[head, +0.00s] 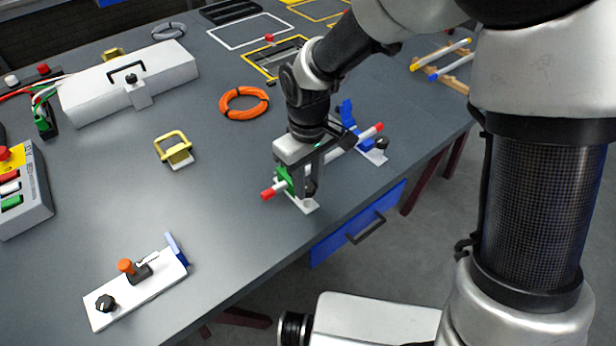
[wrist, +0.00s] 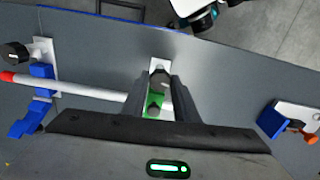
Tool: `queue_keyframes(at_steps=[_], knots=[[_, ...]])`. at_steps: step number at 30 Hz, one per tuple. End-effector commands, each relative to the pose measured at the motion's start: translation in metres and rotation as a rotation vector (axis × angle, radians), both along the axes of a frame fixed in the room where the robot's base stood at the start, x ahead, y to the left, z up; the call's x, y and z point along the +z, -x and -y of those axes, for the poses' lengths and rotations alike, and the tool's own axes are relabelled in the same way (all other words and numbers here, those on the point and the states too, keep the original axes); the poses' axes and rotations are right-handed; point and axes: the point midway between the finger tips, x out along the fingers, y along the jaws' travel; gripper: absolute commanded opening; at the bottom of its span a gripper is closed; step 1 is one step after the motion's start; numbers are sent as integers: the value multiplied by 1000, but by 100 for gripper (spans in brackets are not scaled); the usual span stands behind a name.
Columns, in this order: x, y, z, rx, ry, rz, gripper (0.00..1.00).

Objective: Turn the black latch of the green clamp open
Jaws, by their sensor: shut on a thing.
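The green clamp (head: 283,181) stands on a white base plate near the table's front edge, with one end of a white rod with red tips (head: 343,150) at it. My gripper (head: 304,190) points down over this clamp and partly hides it. In the wrist view the clamp's green body (wrist: 153,104) shows between my fingers. The black latch (wrist: 160,77) is between my fingertips, and my gripper is shut on it. How far the latch is turned is hard to tell.
A blue clamp (head: 349,112) with a black knob (head: 382,144) stands at the rod's other end. An orange cable coil (head: 243,103) and a yellow-handled block (head: 175,151) lie behind and left. A white fixture (head: 135,290) is at front left. The tabletop between them is clear.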

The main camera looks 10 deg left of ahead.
Motion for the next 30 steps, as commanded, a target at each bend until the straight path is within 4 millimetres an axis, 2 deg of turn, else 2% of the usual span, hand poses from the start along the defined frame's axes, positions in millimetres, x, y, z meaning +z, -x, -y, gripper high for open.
queue_keyframes(at_steps=[12, 29, 30], knots=[[1, -1, 0, 194, -1, 2, 5], [1, -1, 0, 224, -1, 2, 5], [1, -1, 0, 224, -1, 2, 30]])
